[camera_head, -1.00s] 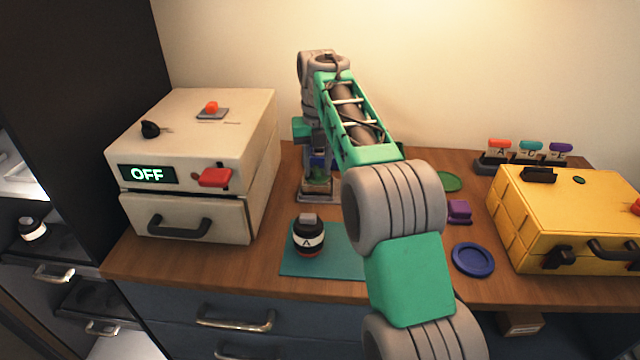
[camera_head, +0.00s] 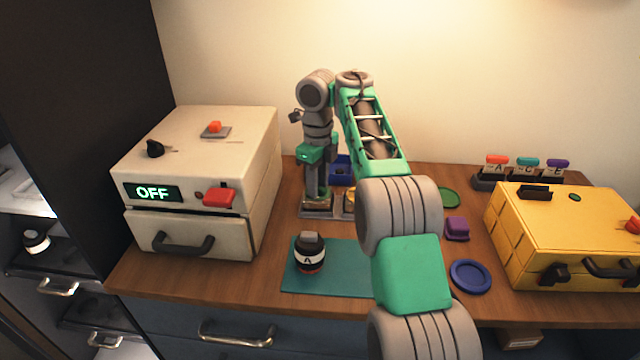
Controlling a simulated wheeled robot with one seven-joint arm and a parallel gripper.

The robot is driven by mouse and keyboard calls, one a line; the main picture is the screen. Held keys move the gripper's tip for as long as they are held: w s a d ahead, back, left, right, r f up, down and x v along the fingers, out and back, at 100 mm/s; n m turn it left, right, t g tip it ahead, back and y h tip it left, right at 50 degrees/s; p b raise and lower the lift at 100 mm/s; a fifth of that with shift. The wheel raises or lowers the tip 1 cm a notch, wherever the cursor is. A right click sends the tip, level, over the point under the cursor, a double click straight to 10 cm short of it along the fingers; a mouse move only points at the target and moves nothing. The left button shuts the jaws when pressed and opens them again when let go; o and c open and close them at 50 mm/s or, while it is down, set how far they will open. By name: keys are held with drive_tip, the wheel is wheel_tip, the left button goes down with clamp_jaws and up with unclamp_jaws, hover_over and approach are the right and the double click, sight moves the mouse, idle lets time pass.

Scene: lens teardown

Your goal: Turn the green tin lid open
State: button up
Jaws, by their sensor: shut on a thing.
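My gripper (camera_head: 318,198) points straight down at the back of the table, just right of the cream box. Its jaws are shut at the top of the small tin (camera_head: 318,208), which stands in the left part of a grey metal tray (camera_head: 335,215). The fingers cover the green lid, so I cannot see how far it is turned. Only a pale strip of the tin shows below the jaws.
A cream box (camera_head: 190,140) reading OFF stands left. A black jar (camera_head: 310,253) marked A sits on a teal mat (camera_head: 345,280). A yellow tin (camera_head: 349,197) and blue bin (camera_head: 341,172) stand beside my gripper. Right are a blue dish (camera_head: 470,276), purple block (camera_head: 457,229) and yellow case (camera_head: 565,230).

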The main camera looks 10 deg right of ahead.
drive_tip(key=shift+s+f, duration=0.15)
drive_tip(key=shift+f, duration=0.4)
drive_tip(key=shift+s+f, duration=0.15)
drive_tip(key=shift+f, duration=0.4)
drive_tip(key=shift+c, duration=0.2)
drive_tip(key=o, duration=0.6)
drive_tip(key=shift+c, duration=0.2)
drive_tip(key=r+p, duration=0.8)
drive_tip(key=r, duration=0.1)
drive_tip(key=shift+w+p, duration=0.2)
drive_tip(key=shift+p, duration=0.2)
drive_tip(key=shift+f, duration=0.1)
wheel_tip(320, 180, up, 6)
drive_tip(key=p, duration=0.6)
